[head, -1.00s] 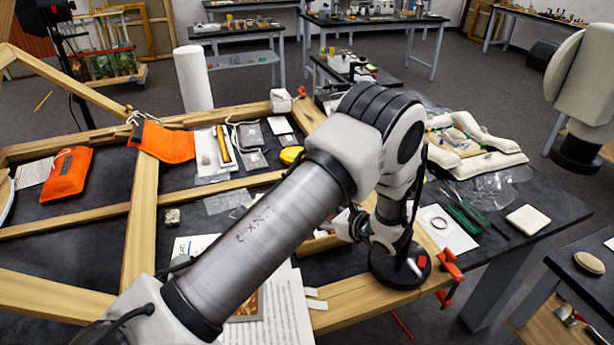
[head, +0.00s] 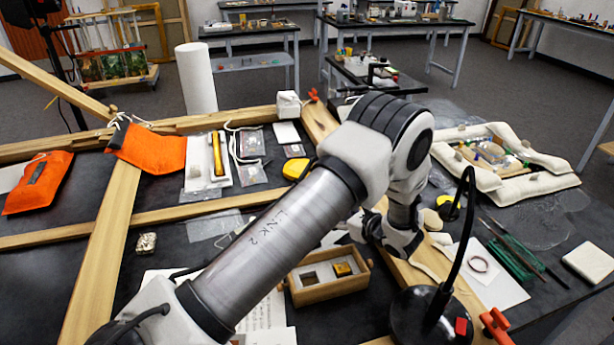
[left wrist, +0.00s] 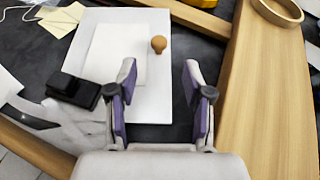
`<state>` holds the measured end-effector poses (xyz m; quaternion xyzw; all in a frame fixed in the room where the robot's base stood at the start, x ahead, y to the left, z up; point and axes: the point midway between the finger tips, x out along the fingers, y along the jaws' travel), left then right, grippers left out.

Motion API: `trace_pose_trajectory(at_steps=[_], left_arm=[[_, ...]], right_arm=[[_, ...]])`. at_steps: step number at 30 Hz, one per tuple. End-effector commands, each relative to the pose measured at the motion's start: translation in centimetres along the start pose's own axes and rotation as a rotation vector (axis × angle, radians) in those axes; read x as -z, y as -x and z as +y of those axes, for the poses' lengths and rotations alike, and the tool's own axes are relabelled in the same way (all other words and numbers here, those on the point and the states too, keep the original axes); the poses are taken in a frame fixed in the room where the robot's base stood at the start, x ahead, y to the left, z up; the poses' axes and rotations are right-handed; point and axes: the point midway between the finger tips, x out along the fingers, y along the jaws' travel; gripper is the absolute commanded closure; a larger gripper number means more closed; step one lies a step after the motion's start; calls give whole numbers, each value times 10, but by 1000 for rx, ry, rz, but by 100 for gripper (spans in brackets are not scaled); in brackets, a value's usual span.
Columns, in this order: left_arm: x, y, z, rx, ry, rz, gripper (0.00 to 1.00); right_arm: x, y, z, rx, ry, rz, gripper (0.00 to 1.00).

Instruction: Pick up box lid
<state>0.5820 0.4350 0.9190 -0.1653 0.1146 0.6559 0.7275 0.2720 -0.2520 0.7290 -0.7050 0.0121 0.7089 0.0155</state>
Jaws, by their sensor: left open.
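A small open wooden box (head: 312,295) stands on the dark table, right of my left arm's long link in the head view. It holds a pale insert and a gold piece (head: 342,269). I cannot single out its lid with certainty. My left gripper (head: 395,240) is low over the wooden beam right of the box, partly hidden by its own arm. In the left wrist view its two fingers (left wrist: 162,105) are apart with nothing between them. Ahead of them lies a white board (left wrist: 158,75) with a white sheet (left wrist: 115,52) and a small brown knob (left wrist: 158,44). My right gripper is not visible.
A black lamp (head: 425,315) stands close right of my gripper. A wooden frame (head: 105,240) crosses the table, with an orange pouch (head: 38,183) at left. A padded tray (head: 500,165) is at right. A black block (left wrist: 72,90) sits beside the board.

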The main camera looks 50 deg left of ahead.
Motion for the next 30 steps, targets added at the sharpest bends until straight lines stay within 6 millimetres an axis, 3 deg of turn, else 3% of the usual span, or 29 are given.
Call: trace_pose_trajectory(at_steps=[9, 17, 21, 22, 30], left_arm=[[-6, -51, -3, -3, 0, 1, 49], [-4, -58, -3, 0, 0, 0, 49], [-4, -58, -3, 0, 0, 0, 95], [-4, -58, -3, 0, 0, 0, 100], [-3, -58, -3, -1, -1, 1, 100]], right_arm=[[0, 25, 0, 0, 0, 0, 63], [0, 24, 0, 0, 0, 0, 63], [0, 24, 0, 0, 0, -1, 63], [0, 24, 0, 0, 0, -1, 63], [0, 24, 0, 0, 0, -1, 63]])
